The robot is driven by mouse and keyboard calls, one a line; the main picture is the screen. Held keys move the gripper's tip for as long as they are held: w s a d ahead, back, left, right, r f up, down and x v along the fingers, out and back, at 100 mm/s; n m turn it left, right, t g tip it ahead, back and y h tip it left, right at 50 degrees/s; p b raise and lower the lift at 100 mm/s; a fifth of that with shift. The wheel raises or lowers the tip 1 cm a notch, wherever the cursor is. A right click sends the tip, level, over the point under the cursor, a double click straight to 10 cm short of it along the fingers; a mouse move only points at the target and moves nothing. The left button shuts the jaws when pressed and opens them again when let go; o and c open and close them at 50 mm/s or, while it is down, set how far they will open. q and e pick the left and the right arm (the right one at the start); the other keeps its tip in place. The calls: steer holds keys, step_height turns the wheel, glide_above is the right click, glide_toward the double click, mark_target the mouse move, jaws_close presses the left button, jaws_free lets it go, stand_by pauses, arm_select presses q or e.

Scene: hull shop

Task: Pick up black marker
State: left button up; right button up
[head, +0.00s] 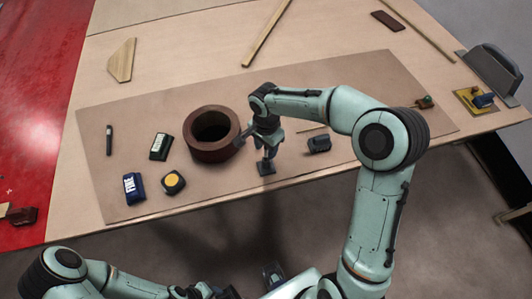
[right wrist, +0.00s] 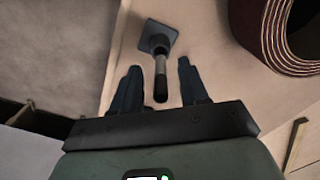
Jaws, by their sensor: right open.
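A thin dark marker (head: 109,140) lies near the left end of the brown mat, well to the left of my right gripper. My right gripper (head: 268,148) is over the mat's front part, right of the brown ring. It is open. In the right wrist view, a small tool with a square dark base (right wrist: 159,37) and a black-ended handle shows between the open fingers (right wrist: 159,75), with gaps on both sides. Its base also shows in the head view (head: 266,168). My left arm is at the bottom left; its gripper's jaws are not clear there.
The thick brown ring (head: 212,134) stands close left of my right gripper. A dark block (head: 319,144) is on its right.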

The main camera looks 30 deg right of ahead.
step_height(320, 180, down, 2)
steer(key=shift+f, duration=0.1)
steer(key=shift+c, duration=0.2)
jaws_close()
steer(key=shift+r, duration=0.2)
arm_select(q)
steer(key=r, duration=0.1)
steer(key=w+r+p, duration=0.1)
steer(key=p, duration=0.1)
steer(key=shift+w+r, duration=0.25)
steer(key=shift+r, duration=0.15)
arm_select(e)
step_height(320, 180, up, 20)
